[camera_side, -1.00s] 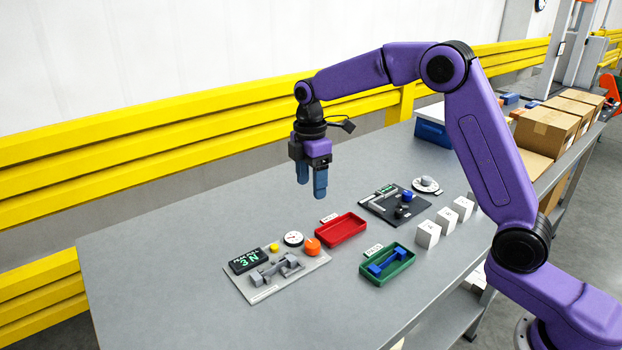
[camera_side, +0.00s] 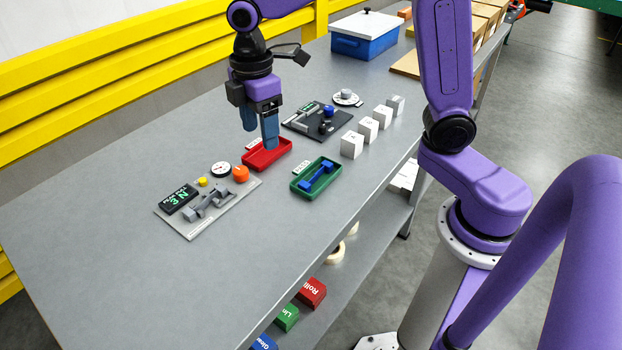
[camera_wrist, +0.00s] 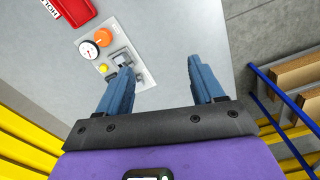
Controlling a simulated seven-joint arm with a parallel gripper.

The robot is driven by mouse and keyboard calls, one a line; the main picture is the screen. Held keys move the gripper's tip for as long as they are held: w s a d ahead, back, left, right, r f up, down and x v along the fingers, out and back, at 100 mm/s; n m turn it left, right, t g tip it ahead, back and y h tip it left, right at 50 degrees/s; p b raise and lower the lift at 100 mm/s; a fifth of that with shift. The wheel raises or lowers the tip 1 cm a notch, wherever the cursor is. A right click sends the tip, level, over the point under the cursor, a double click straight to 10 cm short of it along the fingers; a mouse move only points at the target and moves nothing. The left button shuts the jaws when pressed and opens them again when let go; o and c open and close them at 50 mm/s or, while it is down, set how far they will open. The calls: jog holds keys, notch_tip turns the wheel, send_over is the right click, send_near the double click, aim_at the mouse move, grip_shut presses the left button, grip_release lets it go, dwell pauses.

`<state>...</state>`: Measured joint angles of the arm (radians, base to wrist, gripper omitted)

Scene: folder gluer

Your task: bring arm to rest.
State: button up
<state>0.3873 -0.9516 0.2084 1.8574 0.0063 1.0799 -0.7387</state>
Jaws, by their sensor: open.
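My gripper (camera_side: 260,138) is open and empty, with blue fingers pointing down above the grey table. In the side view it overlaps the left part of the red tray (camera_side: 280,152). In the wrist view its two fingers (camera_wrist: 162,70) stand well apart with nothing between them. Beyond them the wrist view shows the grey gauge plate (camera_wrist: 143,78) and the red tray's corner (camera_wrist: 78,12). The wrist is bent downward, and part of my upper arm is cut off at the side view's top edge.
A green tray (camera_side: 298,187) holds a blue part (camera_side: 317,177). The gauge fixture (camera_side: 232,205) has a display reading 3 N. A black fixture plate (camera_side: 300,127), several white blocks (camera_side: 352,146) and a blue bin (camera_side: 360,45) stand farther back. The table's left side is clear.

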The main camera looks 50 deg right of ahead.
jog(key=s+d+f+m, duration=0.1)
jog(key=s+d, duration=0.2)
jog(key=s, duration=0.9)
jog(key=s+d+f+m, duration=0.1)
jog(key=s+d, duration=0.3)
jog(key=s, duration=0.8)
jog(key=shift+d+f, duration=0.25)
jog(key=shift+d, duration=0.05)
jog(key=shift+s, duration=0.1)
